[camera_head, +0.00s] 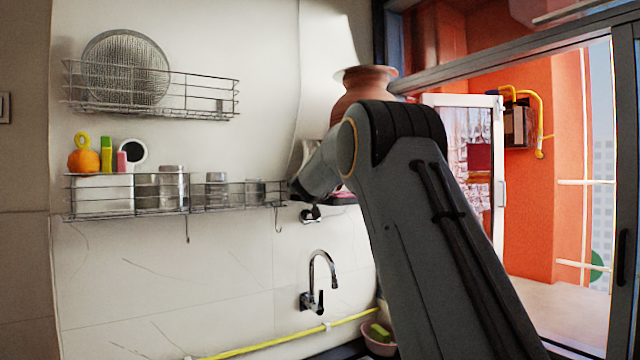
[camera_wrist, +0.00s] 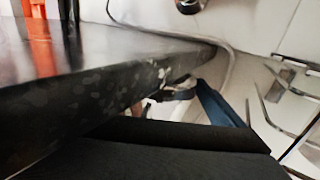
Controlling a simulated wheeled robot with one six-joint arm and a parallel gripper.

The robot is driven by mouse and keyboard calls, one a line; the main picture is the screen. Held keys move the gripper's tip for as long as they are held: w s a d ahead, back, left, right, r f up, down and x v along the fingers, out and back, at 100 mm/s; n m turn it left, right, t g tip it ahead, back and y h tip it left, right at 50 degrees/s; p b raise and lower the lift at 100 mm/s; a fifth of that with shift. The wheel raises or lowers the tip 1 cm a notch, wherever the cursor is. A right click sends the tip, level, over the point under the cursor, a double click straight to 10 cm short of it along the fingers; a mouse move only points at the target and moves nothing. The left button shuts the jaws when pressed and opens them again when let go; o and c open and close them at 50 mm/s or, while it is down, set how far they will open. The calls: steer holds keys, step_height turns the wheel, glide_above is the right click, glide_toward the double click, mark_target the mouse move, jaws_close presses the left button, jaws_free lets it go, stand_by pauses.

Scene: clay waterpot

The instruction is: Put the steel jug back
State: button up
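I cannot single out a steel jug for certain. Several shiny steel containers (camera_head: 172,182) stand in the lower wire rack (camera_head: 125,212) on the wall. A brown clay pot (camera_head: 366,84) stands upright behind my arm, its lower part hidden. My arm reaches to the left, and its dark end, my gripper (camera_head: 296,188), is near the right end of the lower rack, mostly hidden by the arm. In the wrist view a dark part of mine fills the bottom. The fingertips and anything between them do not show clearly.
A speckled dark stone ledge (camera_wrist: 100,85) runs close across the wrist view, with wire rack bars at its right. An upper wire rack (camera_head: 150,108) holds a round mesh-like steel item. A wall tap (camera_head: 318,285) and a pink bowl (camera_head: 378,345) are below. An open doorway is at right.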

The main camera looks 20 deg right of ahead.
steer(key=shift+o, duration=0.4)
steer(key=shift+d, duration=0.2)
steer(key=shift+a, duration=0.1)
steer(key=shift+s+r+b, duration=0.1)
steer(key=shift+b, duration=0.4)
steer(key=b+v, duration=0.4)
steer(key=v, duration=0.7)
steer(key=shift+s, duration=0.35)
steer(key=shift+a, duration=0.15)
